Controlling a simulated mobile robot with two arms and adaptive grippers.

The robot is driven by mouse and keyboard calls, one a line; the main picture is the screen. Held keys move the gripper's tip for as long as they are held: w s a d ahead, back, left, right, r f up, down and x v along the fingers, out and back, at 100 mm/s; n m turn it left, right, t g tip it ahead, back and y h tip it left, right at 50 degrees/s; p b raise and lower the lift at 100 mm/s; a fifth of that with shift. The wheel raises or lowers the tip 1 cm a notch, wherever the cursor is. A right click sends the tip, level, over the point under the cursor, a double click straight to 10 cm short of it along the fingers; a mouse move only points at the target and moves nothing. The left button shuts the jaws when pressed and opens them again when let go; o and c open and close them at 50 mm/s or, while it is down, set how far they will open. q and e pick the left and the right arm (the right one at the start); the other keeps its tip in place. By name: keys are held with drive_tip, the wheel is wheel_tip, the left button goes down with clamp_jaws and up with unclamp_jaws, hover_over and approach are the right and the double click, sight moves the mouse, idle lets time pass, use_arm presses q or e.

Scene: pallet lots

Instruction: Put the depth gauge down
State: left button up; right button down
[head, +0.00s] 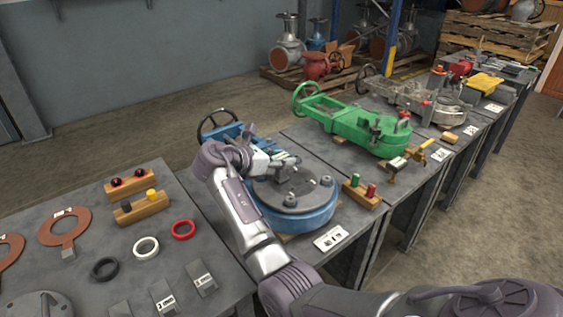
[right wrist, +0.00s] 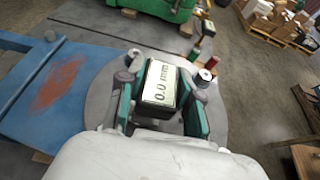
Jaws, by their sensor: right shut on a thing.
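In the head view my right gripper (head: 283,160) is over the grey round top of the blue valve (head: 298,213). The gauge is small and partly hidden there, and I cannot tell whether its lower end touches the valve. My left gripper is not in view.
A wooden block with green and red plugs (head: 362,193) and a white label card (head: 331,238) lie right of the blue valve. A green valve (head: 350,122) stands behind. The left table (head: 95,250) holds rings, gaskets and wooden blocks, with bare patches between.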

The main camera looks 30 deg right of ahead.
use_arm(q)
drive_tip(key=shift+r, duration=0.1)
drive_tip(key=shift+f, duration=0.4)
use_arm(e)
drive_tip(key=c, duration=0.8)
unclamp_jaws()
drive_tip(key=shift+f, duration=0.1)
drive_tip(key=shift+o, duration=0.2)
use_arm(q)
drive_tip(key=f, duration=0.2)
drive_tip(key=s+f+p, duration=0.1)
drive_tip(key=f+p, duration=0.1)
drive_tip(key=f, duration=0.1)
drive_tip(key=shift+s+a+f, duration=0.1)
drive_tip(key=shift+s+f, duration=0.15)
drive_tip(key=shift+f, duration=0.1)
use_arm(e)
drive_tip(key=v, duration=1.2)
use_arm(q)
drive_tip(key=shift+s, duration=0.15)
use_arm(e)
drive_tip(key=shift+s, duration=0.1)
